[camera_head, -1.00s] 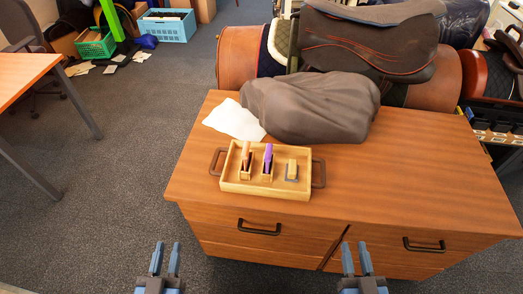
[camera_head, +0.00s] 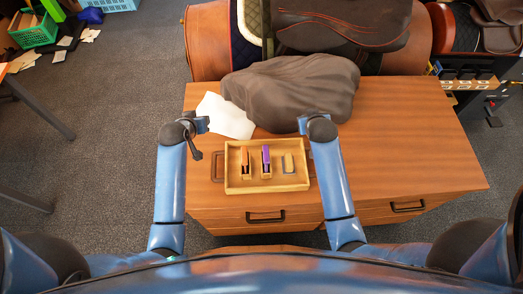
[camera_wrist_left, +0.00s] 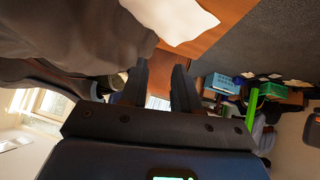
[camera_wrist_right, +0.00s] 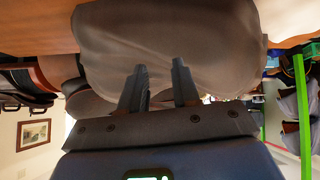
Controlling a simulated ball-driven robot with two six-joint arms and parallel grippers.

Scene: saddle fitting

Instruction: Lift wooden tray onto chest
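The wooden tray (camera_head: 267,187) sits on the chest top (camera_head: 410,130), near its front edge. It holds an orange-brown item (camera_head: 245,163), a purple item (camera_head: 266,160) and a small yellow-and-grey block (camera_head: 288,164). Its dark left handle (camera_head: 216,167) shows; the right handle is mostly hidden by my right arm. My left gripper (camera_head: 203,124) is up and left of the tray, beyond its left handle; its fingers (camera_wrist_left: 162,88) are apart and empty. My right gripper (camera_head: 303,123) is beyond the tray's right end; its fingers (camera_wrist_right: 160,85) are apart and empty.
A dark covered bundle (camera_head: 295,95) lies behind the tray, close to my right gripper. A white sheet (camera_head: 226,117) lies near my left gripper. Saddles (camera_head: 340,30) stand behind the chest. The right part of the chest top is clear.

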